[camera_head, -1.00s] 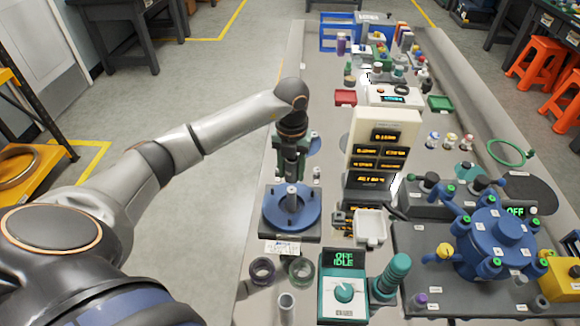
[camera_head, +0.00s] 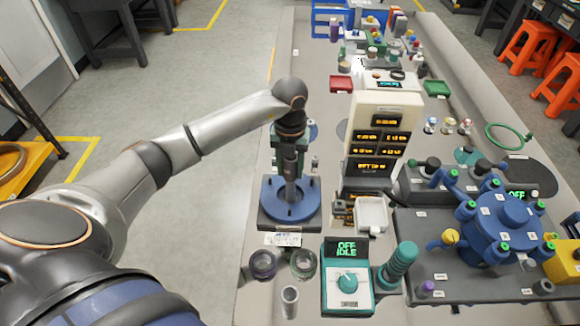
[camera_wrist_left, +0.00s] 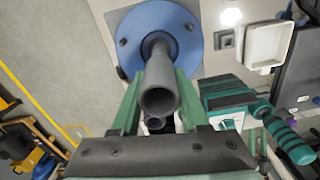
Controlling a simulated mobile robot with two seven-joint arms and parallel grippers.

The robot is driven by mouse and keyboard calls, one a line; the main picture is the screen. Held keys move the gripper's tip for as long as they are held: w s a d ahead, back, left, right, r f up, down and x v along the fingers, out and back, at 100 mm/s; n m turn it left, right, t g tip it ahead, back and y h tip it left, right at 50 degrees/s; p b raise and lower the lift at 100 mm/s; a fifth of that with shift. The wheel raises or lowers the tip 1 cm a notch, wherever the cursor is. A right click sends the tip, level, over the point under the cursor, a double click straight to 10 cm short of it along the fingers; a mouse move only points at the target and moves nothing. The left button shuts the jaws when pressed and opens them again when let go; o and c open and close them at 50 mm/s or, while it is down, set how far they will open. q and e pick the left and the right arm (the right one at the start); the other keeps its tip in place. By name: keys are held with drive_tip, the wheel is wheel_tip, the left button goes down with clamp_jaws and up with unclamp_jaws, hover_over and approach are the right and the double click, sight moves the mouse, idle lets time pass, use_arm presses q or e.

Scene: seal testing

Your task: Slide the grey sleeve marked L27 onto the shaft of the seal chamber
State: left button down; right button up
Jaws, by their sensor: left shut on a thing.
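The seal chamber is taken to be the blue round flange (camera_head: 309,205) on a dark square base, with a grey shaft (camera_head: 290,194) standing up from its middle. My left gripper (camera_head: 289,150) has green fingers and is shut on the grey sleeve (camera_head: 289,168), held upright in line above the shaft. In the left wrist view the sleeve (camera_wrist_left: 160,98) lies between the fingers with its open end toward the camera, and the flange (camera_wrist_left: 130,48) is behind it. The sleeve's lower end meets or overlaps the shaft top; I cannot tell which. The L27 mark is not readable. My right gripper is not in view.
A cream display tower (camera_head: 385,120) and a white tray (camera_head: 371,214) stand to the right of the flange. In front are two dark rings (camera_head: 263,264), a small grey tube (camera_head: 290,300) and a teal meter reading OFF IDLE (camera_head: 347,281). A blue multi-port vessel (camera_head: 497,228) stands farther right.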

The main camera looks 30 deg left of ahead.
sight(289, 200)
use_arm(q)
drive_tip(key=shift+f, duration=0.15)
drive_tip(key=shift+f+b, duration=1.3)
drive_tip(key=shift+f, duration=0.4)
drive_tip(key=shift+f, duration=0.15)
drive_tip(key=shift+a+f+b, duration=0.1)
drive_tip(key=shift+f+b, duration=0.65)
drive_tip(key=shift+f, duration=0.25)
drive_tip(key=shift+f, duration=0.1)
drive_tip(key=shift+f+b, duration=0.45)
drive_tip(key=shift+f, duration=0.15)
drive_tip(key=shift+f+b, duration=0.7)
drive_tip(key=shift+f, duration=0.35)
idle(0.4)
drive_tip(key=shift+c, duration=1.7)
unclamp_jaws()
